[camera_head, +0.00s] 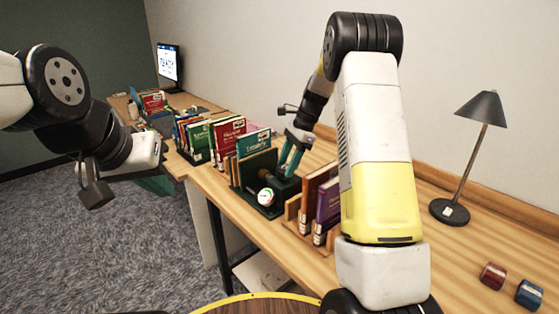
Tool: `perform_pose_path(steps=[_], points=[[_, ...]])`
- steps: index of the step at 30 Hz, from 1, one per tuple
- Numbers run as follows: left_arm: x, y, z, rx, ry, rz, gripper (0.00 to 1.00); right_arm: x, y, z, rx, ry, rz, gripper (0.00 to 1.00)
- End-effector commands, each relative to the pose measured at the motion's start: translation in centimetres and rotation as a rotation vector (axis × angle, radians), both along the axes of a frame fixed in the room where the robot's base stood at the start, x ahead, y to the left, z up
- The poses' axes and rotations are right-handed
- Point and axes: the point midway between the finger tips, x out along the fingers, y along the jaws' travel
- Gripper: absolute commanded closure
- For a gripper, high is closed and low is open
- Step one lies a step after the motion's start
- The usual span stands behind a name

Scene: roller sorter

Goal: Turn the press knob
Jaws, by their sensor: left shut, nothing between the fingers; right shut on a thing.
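The press (283,186) is a dark green device on the desk, with a round white gauge (266,197) on its front. My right gripper (288,168) reaches down from above onto the press. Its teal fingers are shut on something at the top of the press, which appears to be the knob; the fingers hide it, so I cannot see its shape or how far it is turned. My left gripper (158,185) is shut and empty at the left, beside the desk's front edge and well away from the press.
Books (228,137) stand in rows left of the press, and more books (327,207) stand in a wooden holder just right of it. A black lamp (450,211), a red block (493,276) and a blue block (529,294) are on the right. A monitor (168,64) stands at the far end.

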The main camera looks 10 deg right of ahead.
Motion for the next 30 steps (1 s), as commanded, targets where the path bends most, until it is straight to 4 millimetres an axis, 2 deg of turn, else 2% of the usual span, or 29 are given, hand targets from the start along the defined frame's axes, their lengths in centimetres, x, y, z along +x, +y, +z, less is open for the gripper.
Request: perform_pose_path(steps=[12,30], points=[[0.0,0.0,0.0,0.0,0.0,0.0,1.0,-0.14,0.0,-0.03,0.0,0.0,-0.213,0.89],[0.0,0.0,0.0,0.0,0.0,0.0,1.0,-0.14,-0.03,-0.06,-0.001,0.0,-0.251,0.89]])
